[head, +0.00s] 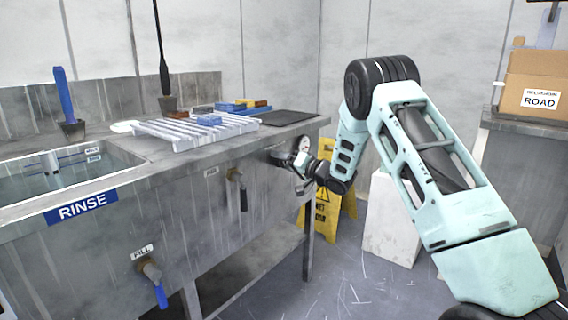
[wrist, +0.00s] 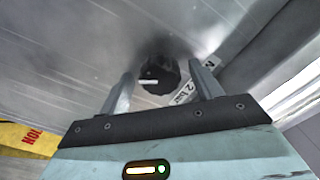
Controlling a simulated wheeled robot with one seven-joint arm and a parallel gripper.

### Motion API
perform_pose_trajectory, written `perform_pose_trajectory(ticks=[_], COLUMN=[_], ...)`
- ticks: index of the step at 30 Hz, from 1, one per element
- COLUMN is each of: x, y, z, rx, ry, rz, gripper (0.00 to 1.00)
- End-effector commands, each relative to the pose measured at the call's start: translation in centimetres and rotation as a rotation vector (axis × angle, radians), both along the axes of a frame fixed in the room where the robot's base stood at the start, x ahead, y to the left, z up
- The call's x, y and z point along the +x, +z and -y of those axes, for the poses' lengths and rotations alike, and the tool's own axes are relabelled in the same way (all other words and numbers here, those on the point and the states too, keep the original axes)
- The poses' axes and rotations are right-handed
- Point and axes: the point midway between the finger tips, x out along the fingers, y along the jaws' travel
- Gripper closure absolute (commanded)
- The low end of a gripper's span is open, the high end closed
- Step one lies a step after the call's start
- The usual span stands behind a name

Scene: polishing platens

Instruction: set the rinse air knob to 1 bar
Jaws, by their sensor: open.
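The rinse air knob (wrist: 160,75) is round and black, with a short white mark on its face, on the grey metal panel in the wrist view. A label reading "2 bar" (wrist: 192,84) is partly visible beside it, behind the right finger. I cannot see a 1 bar mark. My gripper (wrist: 161,70) is open, with one finger on each side of the knob in the picture. I cannot tell whether the fingers touch it.
The sink bench has a RINSE label (head: 82,207), a fill valve with a blue handle (head: 160,294) and a black-handled valve (head: 242,195). A yellow floor sign (head: 347,205) and a white block (head: 390,222) stand near my arm. A cardboard box (head: 535,85) is at right.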

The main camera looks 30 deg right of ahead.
Motion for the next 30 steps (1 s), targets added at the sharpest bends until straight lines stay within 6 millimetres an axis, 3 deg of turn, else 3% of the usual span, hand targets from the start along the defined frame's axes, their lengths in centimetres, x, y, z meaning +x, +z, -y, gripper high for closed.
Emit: perform_pose_trajectory(ticks=[2, 6, 7, 20, 30], x=[-0.02, -0.03, -0.03, -0.05, -0.06], y=[-0.01, -0.01, -0.01, -0.04, -0.11], z=[0.0, 0.01, 0.01, 0.03, 0.04], rx=[0.0, 0.0, 0.0, -0.068, -0.315], ry=[0.0, 0.0, 0.0, 0.0, 0.0], rz=[0.0, 0.0, 0.0, 0.025, 0.114], gripper=[0.38, 0.77, 0.81, 0.8, 0.8])
